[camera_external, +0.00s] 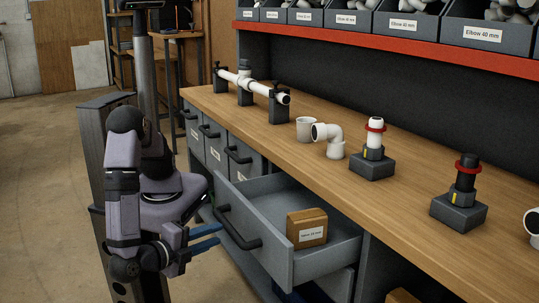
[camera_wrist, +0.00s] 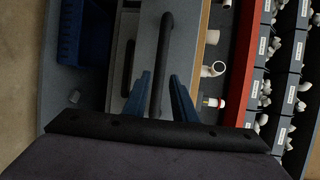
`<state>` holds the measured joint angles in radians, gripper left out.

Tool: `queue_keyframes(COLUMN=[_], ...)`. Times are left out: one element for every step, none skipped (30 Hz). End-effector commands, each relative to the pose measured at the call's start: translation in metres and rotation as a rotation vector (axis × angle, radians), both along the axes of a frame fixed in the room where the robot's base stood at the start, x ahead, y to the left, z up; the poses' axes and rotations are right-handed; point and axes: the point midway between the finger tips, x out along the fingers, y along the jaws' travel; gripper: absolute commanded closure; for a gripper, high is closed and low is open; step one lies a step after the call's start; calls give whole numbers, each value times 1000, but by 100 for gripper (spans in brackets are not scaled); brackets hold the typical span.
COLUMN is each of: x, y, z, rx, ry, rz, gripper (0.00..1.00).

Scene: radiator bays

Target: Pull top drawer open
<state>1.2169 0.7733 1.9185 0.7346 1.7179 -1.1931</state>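The top drawer (camera_external: 284,226) is grey and stands pulled out from under the workbench, with a small labelled cardboard box (camera_external: 307,228) inside. Its black bar handle (camera_external: 238,228) is on the front panel. My gripper (camera_external: 221,236) has two blue fingers, parted, just in front of the handle. In the wrist view the handle (camera_wrist: 164,45) runs up the picture between the blue fingers of my gripper (camera_wrist: 160,76), with gaps showing on both sides. I cannot tell whether the fingertips reach past the bar. Nothing is gripped.
The wooden benchtop (camera_external: 400,200) carries a white pipe in clamps (camera_external: 252,84), a cup (camera_external: 306,128), a white elbow (camera_external: 329,140) and two fittings on dark blocks. More closed drawers (camera_external: 215,150) lie to the left. A blue bin (camera_wrist: 82,35) shows in the wrist view.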

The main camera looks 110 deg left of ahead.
Motion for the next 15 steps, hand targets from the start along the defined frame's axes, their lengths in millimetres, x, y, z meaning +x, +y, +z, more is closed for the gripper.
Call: queue_keyframes(x=[0, 0, 0, 0, 0, 0, 1, 1, 1, 2, 2, 3, 3, 4, 4], y=[0, 0, 0, 0, 1, 2, 3, 4, 6, 8, 11, 14, 17, 20, 23], z=[0, 0, 0, 0, 1, 2, 3, 5, 7, 8, 10, 13, 15, 17, 20], rx=[0, 0, 0, 0, -1, -4, -7, -13, -22, -30, -41, -56, -72, -90, -117], ry=[0, 0, 0, 1, 4, 13, 22, 34, 57, 78, 104, 143, 175, 210, 259], rz=[0, 0, 0, 1, 3, 7, 11, 17, 26, 36, 45, 60, 71, 82, 99], gripper=[75, 75, 66, 64, 64, 64, 64, 64, 64, 64, 64, 64, 64, 64, 64])
